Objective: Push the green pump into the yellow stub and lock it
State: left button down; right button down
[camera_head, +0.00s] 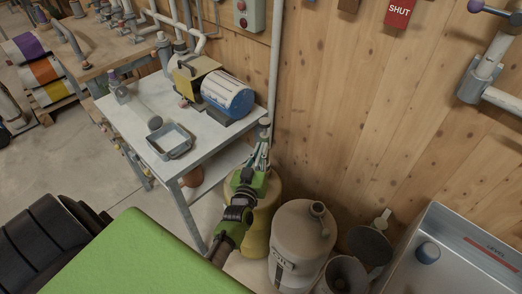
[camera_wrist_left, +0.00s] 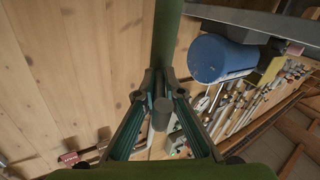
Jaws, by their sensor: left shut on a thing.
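My left gripper (camera_head: 262,155) reaches up over a yellowish drum, near the table's right corner. It is shut on a slim thing with a brownish-grey top (camera_head: 265,121). In the left wrist view a grey round-ended cylinder (camera_wrist_left: 162,115) shows between the fingers, and a dark green bar (camera_wrist_left: 167,35) runs from the fingertips to the top edge. I cannot tell whether the bar is the green pump. A yellow housing (camera_head: 190,80) stands beside a blue motor (camera_head: 229,94) on the table. I cannot make out the yellow stub for sure. My right gripper is out of view.
A grey metal table (camera_head: 205,142) carries a small tray (camera_head: 169,141). The yellowish drum (camera_head: 258,232) and a beige can (camera_head: 302,240) stand on the floor by the wooden wall, with funnels to their right.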

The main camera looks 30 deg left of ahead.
pick_arm(q)
jog(key=shift+f+b, duration=0.95)
jog(key=shift+f, duration=0.1)
dwell(0.5)
jog(key=c, duration=2)
grip_release()
jog(key=shift+c, duration=0.2)
jog(key=shift+f, duration=0.15)
jog(key=shift+s+d, duration=0.1)
jog(key=shift+s, duration=0.05)
jog(key=v, duration=1.1)
jog(key=shift+s, duration=0.4)
